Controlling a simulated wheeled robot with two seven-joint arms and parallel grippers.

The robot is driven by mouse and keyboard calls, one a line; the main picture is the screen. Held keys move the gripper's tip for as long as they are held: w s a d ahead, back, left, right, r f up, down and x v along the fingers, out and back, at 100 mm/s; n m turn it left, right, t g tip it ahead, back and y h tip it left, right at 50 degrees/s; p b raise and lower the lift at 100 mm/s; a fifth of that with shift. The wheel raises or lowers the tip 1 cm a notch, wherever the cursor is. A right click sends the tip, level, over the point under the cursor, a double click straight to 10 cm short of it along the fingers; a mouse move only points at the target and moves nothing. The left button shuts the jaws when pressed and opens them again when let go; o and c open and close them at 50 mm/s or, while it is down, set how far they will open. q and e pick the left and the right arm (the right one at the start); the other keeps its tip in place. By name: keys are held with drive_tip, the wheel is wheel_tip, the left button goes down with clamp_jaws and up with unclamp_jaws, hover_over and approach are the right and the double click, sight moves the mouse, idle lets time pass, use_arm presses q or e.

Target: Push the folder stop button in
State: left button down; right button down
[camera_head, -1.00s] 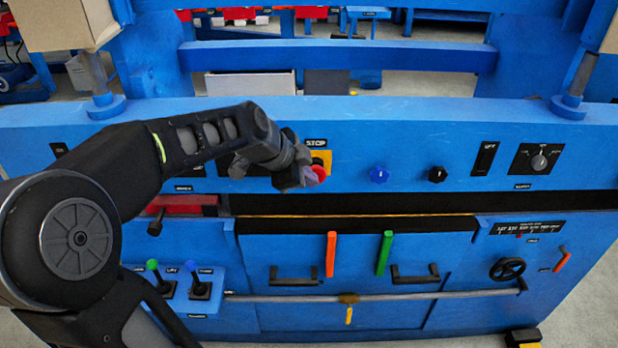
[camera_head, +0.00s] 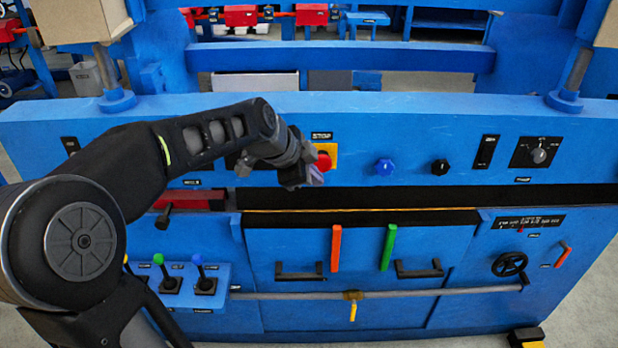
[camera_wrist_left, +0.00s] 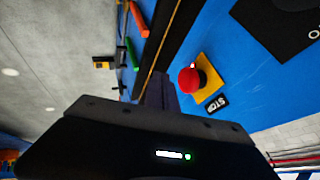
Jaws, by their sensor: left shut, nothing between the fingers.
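The stop button is a red mushroom head (camera_head: 323,161) on a yellow plate, below a black STOP label (camera_head: 321,136) on the blue panel. In the left wrist view the red button (camera_wrist_left: 189,80) stands out from its yellow plate (camera_wrist_left: 211,78), with the STOP label beside it. My left gripper (camera_head: 314,178) is shut and empty. In the head view its tips are just below the button and overlap its lower edge. In the wrist view the fingers (camera_wrist_left: 160,90) lie beside the button with a small gap in the picture. My right gripper is not in view.
A blue knob (camera_head: 384,167) and a black knob (camera_head: 439,167) sit right of the button. Below the panel are a dark slot, orange (camera_head: 335,248) and green (camera_head: 389,246) handles, and small joystick levers (camera_head: 204,275) at the lower left.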

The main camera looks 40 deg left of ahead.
use_arm(q)
drive_tip(key=v, duration=1)
drive_tip(key=shift+b, duration=0.35)
drive_tip(key=w+d+f+n+g+h, duration=0.15)
drive_tip(key=d+f, duration=0.35)
drive_tip(key=f, duration=0.5)
drive_tip(key=w+d+f+n+g, duration=0.15)
drive_tip(key=d+f, duration=0.35)
drive_tip(key=f, duration=0.5)
drive_tip(key=w+d+f+n, duration=0.25)
drive_tip(key=d+f, duration=0.25)
drive_tip(key=f, duration=0.6)
drive_tip(key=s+d+f+n+g+h, duration=0.1)
drive_tip(key=s+d+f+n+g, duration=0.1)
drive_tip(key=s+d+f, duration=0.6)
drive_tip(key=s+d+f+n+g, duration=0.1)
drive_tip(key=s+d+f+n, duration=0.3)
drive_tip(key=s+d+f, duration=0.4)
drive_tip(key=s+f, duration=0.3)
drive_tip(key=s, duration=0.3)
drive_tip(key=shift+d+f+n+g+h+p, duration=0.25)
drive_tip(key=shift+f+n+g+h+p, duration=0.1)
drive_tip(key=shift+f+g, duration=0.05)
